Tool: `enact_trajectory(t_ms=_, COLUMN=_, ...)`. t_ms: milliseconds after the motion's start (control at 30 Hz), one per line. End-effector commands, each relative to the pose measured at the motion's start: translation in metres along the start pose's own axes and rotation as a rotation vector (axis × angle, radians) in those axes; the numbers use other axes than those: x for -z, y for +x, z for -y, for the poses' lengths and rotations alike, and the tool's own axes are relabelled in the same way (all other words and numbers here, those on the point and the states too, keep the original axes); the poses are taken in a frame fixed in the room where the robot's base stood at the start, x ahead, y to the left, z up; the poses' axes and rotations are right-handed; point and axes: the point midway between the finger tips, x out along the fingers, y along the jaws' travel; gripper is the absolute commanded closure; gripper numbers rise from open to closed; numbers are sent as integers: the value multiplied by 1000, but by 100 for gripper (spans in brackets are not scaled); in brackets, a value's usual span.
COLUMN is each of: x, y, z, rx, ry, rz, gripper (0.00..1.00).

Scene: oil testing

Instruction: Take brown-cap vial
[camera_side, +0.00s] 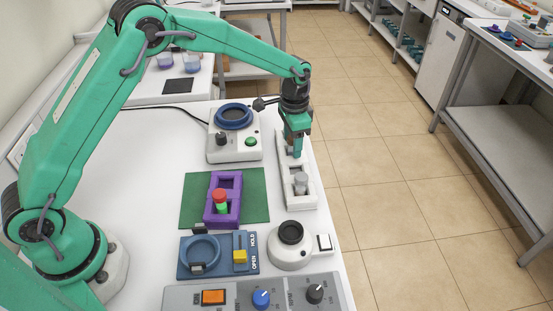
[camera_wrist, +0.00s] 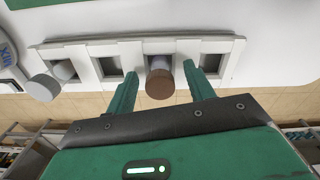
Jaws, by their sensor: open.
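The brown-cap vial (camera_wrist: 160,83) stands in a square slot of the white rack (camera_wrist: 225,44) in the wrist view. My gripper (camera_wrist: 160,72) is open, with one green finger on each side of this vial. Gaps show between the fingers and the cap, so it does not look gripped. In the side view my gripper (camera_side: 296,150) is low over the far part of the white rack (camera_side: 309,199), and it hides the brown-cap vial there.
A red-capped green vial (camera_side: 220,200) stands in a purple holder (camera_side: 236,181) on a green mat (camera_side: 254,203). A device with a blue ring (camera_side: 233,117) is left of the rack. A round grey device (camera_side: 291,246) sits nearer. The table's edge is just right of the rack.

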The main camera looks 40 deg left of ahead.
Motion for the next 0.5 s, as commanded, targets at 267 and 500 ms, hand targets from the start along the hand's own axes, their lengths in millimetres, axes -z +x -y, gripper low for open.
enact_trajectory(t_ms=267, x=0, y=0, z=0, rx=0, ry=0, rz=0, gripper=51)
enact_trajectory(t_ms=500, x=0, y=0, z=0, rx=0, ry=0, rz=0, gripper=95)
